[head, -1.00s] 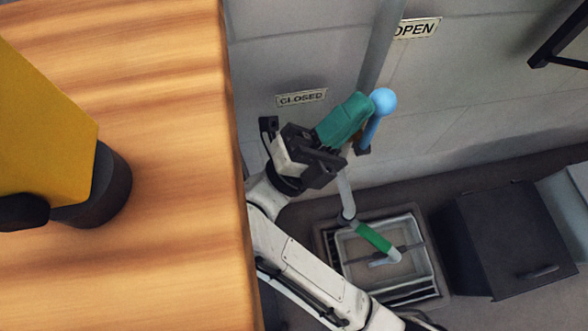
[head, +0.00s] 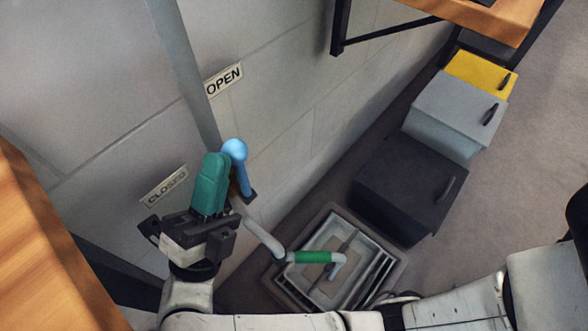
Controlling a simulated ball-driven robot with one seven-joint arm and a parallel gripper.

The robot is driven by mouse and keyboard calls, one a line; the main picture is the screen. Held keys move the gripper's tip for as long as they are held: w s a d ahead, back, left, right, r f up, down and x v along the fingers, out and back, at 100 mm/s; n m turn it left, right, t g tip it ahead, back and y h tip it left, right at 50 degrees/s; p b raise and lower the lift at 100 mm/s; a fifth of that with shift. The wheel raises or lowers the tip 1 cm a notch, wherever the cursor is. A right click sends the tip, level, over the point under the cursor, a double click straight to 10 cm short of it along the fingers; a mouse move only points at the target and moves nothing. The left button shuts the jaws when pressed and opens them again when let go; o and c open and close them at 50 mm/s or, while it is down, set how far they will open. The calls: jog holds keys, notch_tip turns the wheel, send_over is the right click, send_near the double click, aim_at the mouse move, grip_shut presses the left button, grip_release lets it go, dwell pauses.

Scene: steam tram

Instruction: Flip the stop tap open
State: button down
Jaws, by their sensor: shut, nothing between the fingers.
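The stop tap has a blue lever with a round ball end (head: 235,151). Its foot meets a dark fitting on the grey pipe against the wall. The lever points upward in the picture. An OPEN sign (head: 224,80) is above it and a CLOSED sign (head: 164,186) is to its left. My gripper (head: 212,165) is shut, its teal fingers together just left of the lever. They partly overlap the pipe in the view. I cannot tell whether they touch the lever.
Below the tap, the pipe's spout with a green band (head: 313,257) hangs over a grey basin (head: 285,285). A dark box (head: 400,190), a grey box (head: 445,110) and a yellow box (head: 480,78) line the wall. A wooden top (head: 40,260) is at lower left.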

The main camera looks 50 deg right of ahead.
jog(key=s+d+r+p, duration=0.1)
jog(key=s+r+p, duration=0.5)
jog(key=s+r, duration=0.6)
jog(key=shift+s+d+r+p, duration=0.2)
jog(key=shift+s+r+p, duration=0.15)
jog(key=shift+s, duration=0.65)
jog(key=shift+f, duration=0.1)
